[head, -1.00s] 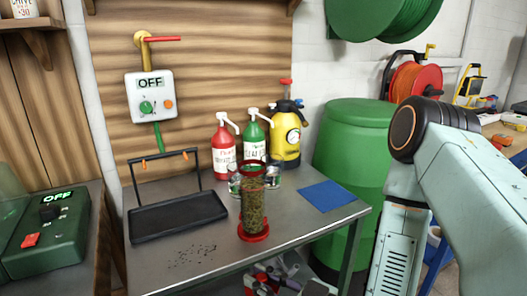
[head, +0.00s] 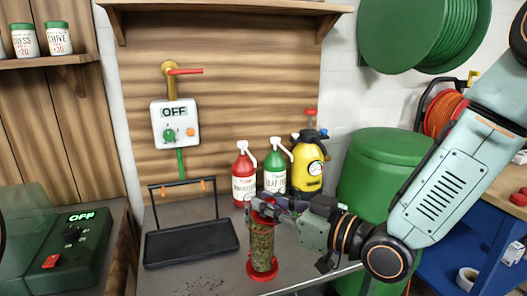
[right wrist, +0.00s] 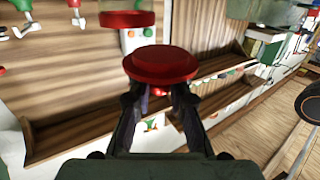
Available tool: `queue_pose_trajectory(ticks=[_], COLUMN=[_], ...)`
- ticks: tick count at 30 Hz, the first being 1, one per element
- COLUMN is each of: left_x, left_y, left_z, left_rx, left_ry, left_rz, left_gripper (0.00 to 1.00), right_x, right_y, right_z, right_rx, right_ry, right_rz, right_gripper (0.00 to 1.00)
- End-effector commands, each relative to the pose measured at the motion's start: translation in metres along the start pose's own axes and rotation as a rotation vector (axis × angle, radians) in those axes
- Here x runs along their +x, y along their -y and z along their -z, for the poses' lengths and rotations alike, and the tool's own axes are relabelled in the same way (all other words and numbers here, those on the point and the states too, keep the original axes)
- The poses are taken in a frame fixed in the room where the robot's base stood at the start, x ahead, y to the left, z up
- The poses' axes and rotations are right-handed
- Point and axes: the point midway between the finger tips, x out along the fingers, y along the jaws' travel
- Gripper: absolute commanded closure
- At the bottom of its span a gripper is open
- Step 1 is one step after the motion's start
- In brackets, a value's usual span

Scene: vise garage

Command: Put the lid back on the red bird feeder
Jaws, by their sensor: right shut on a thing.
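The red bird feeder (head: 262,248) stands upright on the grey metal table, a clear tube full of seed with a red base. My right gripper (head: 268,204) is at its top in the head view and covers part of the rim. In the right wrist view, my right gripper (right wrist: 158,95) is shut on the round red lid (right wrist: 162,63). That view is upside down; the feeder's red rim (right wrist: 127,18) shows beyond the lid, with a gap between them in the picture. My left gripper is not in view.
Red (head: 244,177), green (head: 277,172) and yellow (head: 308,170) bottles stand close behind the feeder. A black tray with a handle (head: 190,246) lies to its left. A green barrel (head: 385,165) stands right of the table. The table's front left (head: 165,280) has scattered seed.

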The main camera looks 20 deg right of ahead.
Motion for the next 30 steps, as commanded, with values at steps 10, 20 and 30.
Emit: queue_pose_trajectory(ticks=[10,20,30], left_x=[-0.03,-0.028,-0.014], left_y=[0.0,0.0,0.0], left_z=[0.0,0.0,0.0], left_rx=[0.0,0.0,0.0], left_ry=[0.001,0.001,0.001], left_rz=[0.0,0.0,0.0], left_gripper=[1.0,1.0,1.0], right_x=[0.038,0.046,0.046], right_y=[-0.021,-0.038,-0.038], right_z=[0.083,0.057,0.041], right_rx=[-0.004,0.004,0.002], right_ry=[0.002,0.003,0.001], right_rz=[0.033,0.006,0.005], right_gripper=[1.0,1.0,1.0])
